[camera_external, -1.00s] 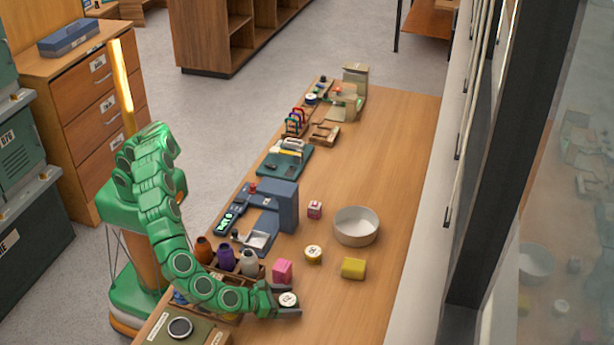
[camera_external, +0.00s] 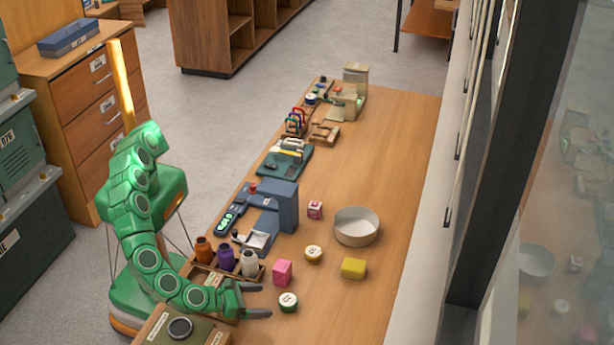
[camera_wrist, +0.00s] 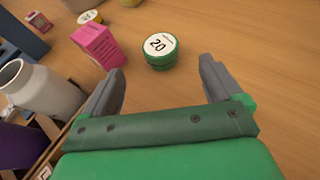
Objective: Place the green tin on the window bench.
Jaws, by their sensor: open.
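The green tin (camera_external: 288,302) is a short round tin with a white top. It stands on the wooden window bench (camera_external: 345,310), near the front end of the bench top.
A pink block (camera_external: 282,272) stands close behind the tin. A yellow-labelled tin (camera_external: 313,254), a yellow block (camera_external: 354,268) and a white bowl (camera_external: 356,226) are farther back. The bench to the tin's right is clear.

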